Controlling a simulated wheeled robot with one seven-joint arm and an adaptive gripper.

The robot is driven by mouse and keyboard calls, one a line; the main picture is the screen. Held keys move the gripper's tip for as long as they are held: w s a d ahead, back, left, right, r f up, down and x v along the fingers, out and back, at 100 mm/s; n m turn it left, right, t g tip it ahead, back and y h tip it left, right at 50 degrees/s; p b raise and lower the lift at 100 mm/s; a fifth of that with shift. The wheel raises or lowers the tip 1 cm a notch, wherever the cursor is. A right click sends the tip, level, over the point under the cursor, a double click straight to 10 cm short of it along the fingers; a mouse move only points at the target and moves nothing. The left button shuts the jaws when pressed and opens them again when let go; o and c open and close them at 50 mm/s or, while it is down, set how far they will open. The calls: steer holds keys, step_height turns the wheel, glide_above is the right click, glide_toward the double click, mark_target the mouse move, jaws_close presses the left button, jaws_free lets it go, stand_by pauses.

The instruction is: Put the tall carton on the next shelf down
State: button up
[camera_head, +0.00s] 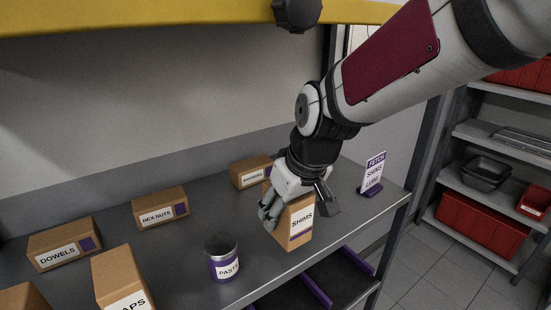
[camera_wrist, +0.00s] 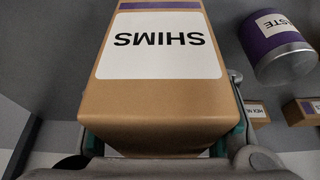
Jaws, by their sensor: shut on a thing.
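The tall carton (camera_head: 291,226) is brown with a white label reading SHIMS and a purple band. It stands near the front right of the upper grey shelf (camera_head: 190,240); I cannot tell if its base touches the shelf. My gripper (camera_head: 298,203) is shut on its upper part from above. In the wrist view the carton (camera_wrist: 160,115) fills the middle, with the gripper fingers (camera_wrist: 160,140) on both its sides. The lower shelf (camera_head: 341,279) shows below the front right edge, with purple dividers on it.
A PASTE tin (camera_head: 222,262) stands just left of the carton. Boxes marked DOWELS (camera_head: 62,243) and HEX NUTS (camera_head: 160,207), and another box (camera_head: 250,171), stand behind. A small sign (camera_head: 373,173) stands at right. A yellow beam (camera_head: 130,15) crosses above. A rack with red bins (camera_head: 481,226) is far right.

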steer(key=w, duration=0.1)
steer(key=w+a, duration=0.1)
steer(key=w, duration=0.1)
steer(key=shift+f, duration=0.15)
steer(key=shift+f+p, duration=0.4)
steer(key=shift+f, duration=1.35)
steer(key=o, duration=1.4)
steer(key=shift+f, duration=0.15)
